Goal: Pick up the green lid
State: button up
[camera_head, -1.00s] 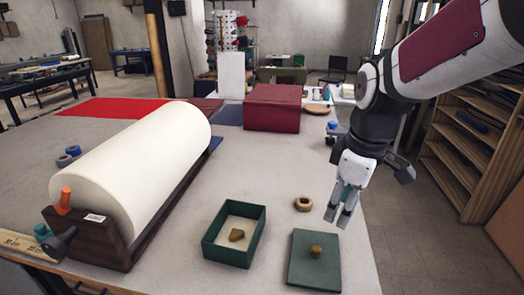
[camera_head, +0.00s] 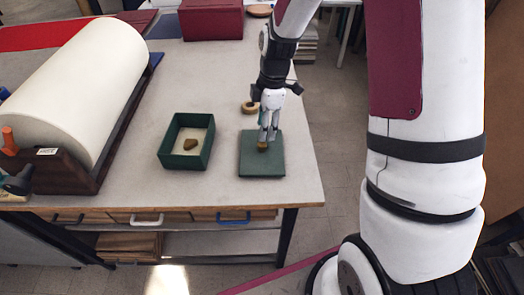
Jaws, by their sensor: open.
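The green lid (camera_head: 262,165) is a flat square plate lying on the table near its right front corner. A small round tan knob (camera_head: 262,146) stands on its middle. My gripper (camera_head: 268,137) points down over the lid, with its fingertips close to the knob. The fingers are open; whether they touch the knob or stand around it, I cannot tell. The open green box (camera_head: 168,158) stands just left of the lid, with a small brown piece (camera_head: 190,144) on its pale floor.
A large white roll (camera_head: 75,85) on a dark wooden base fills the left side. A dark red box (camera_head: 210,20) stands at the back. The table (camera_head: 130,185) is bare in front of the green box.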

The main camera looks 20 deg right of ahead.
aim_at(262, 143)
jog(key=f, duration=0.4)
jog(key=f+p, duration=0.1)
jog(key=f, duration=0.1)
jog(key=shift+s+a, duration=0.25)
jog(key=shift+a, duration=0.05)
jog(key=shift+w+f, duration=0.1)
jog(key=shift+f, duration=0.4)
grip_shut()
